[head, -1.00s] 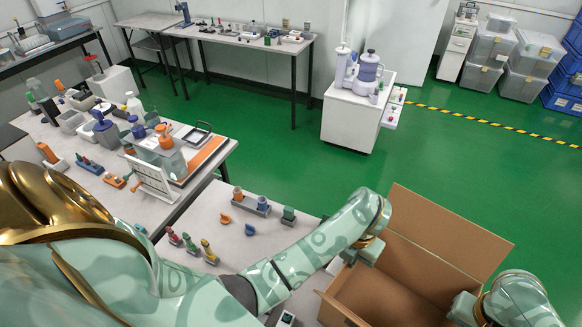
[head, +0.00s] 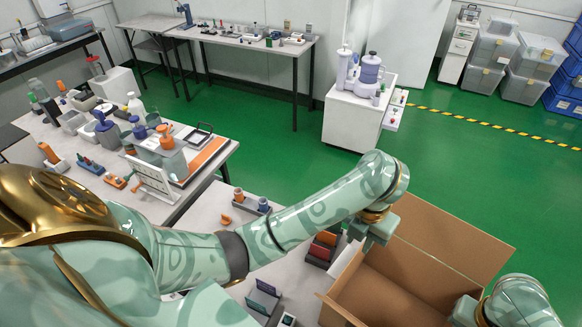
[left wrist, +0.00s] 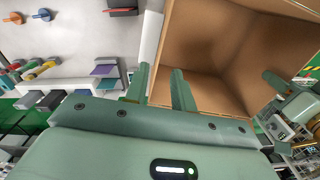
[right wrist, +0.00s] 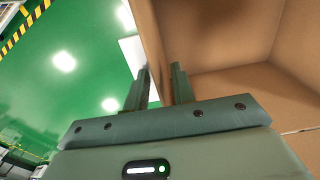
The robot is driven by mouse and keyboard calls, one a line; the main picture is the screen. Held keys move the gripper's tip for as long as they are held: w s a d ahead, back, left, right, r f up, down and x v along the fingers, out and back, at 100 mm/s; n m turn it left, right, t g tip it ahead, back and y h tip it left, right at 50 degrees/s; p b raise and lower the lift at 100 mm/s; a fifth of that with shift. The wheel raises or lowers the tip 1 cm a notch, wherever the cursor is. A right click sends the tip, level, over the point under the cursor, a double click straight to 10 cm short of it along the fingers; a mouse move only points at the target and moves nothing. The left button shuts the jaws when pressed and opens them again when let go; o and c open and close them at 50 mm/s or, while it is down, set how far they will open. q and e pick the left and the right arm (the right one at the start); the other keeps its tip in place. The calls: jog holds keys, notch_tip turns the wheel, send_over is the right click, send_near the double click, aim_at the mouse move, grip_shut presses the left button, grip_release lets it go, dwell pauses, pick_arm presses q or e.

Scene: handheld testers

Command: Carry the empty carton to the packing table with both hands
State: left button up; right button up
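The empty brown carton (head: 425,275) stands open at the lower right of the head view, its tall back flap or wall upright and nothing seen inside. My left gripper (head: 376,238) is over its left side. In the left wrist view, the left fingers (left wrist: 160,88) are apart, near the carton's wall (left wrist: 225,45); contact cannot be told. My right gripper (head: 470,312) is at the carton's right side. In the right wrist view, its fingers (right wrist: 159,88) are apart on either side of the carton's wall (right wrist: 150,35). I cannot tell which table is the packing table.
A near bench (head: 195,240) holds small testers and racks beside the carton. A cluttered table (head: 40,125) stands left, a long table (head: 245,38) at the back. A white cabinet (head: 350,120) stands mid-room. Bins (head: 535,55) line the back right. Green floor (head: 480,170) behind the carton is clear.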

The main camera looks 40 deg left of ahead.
jog(key=shift+r, duration=0.4)
pick_arm(q)
jog(key=shift+a+r, duration=0.1)
jog(key=shift+r, duration=0.85)
pick_arm(e)
notch_tip(320, 180, up, 11)
jog(key=shift+r, duration=0.1)
